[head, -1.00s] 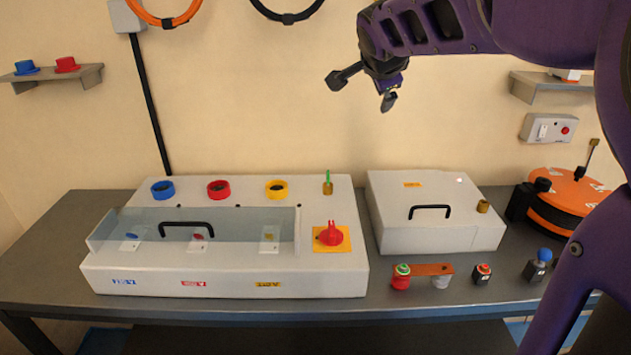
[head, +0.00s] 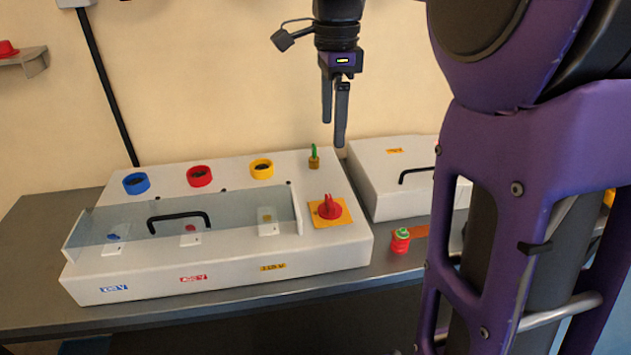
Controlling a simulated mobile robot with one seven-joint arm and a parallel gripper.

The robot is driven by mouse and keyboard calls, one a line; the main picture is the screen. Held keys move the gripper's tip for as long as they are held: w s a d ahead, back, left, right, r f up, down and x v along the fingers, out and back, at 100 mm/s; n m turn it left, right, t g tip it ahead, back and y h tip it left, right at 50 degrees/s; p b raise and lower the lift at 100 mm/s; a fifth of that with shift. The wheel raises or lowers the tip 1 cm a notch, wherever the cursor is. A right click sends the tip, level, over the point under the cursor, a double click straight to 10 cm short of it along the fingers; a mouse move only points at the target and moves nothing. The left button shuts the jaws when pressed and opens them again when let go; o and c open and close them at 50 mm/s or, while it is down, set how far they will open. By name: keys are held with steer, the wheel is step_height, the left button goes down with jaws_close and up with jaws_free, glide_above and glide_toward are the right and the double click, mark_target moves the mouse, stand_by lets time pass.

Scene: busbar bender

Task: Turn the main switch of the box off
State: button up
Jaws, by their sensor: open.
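The white box (head: 215,271) stands on the table. Its main switch is a red rotary knob (head: 330,208) on a yellow-orange square plate (head: 319,219), at the right of the box's top. The knob's raised grip points roughly away from me. My gripper (head: 334,134) hangs above and behind the knob, fingers pointing down. It is open, empty and apart from the switch. The fingers show nearly edge-on, so their gap looks narrow.
A clear cover with a black handle (head: 180,219) spans the box's front. Blue, red and yellow rings (head: 262,169) and a green-tipped key (head: 314,157) stand behind it. A second white box (head: 386,180) is to the right, with a red-green button (head: 400,241) before it.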

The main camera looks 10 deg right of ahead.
mark_target(330, 201)
step_height(330, 201, down, 17)
steer(key=b, duration=0.3)
steer(key=shift+f, duration=0.15)
steer(key=shift+c, duration=0.3)
steer(key=c, duration=1.3)
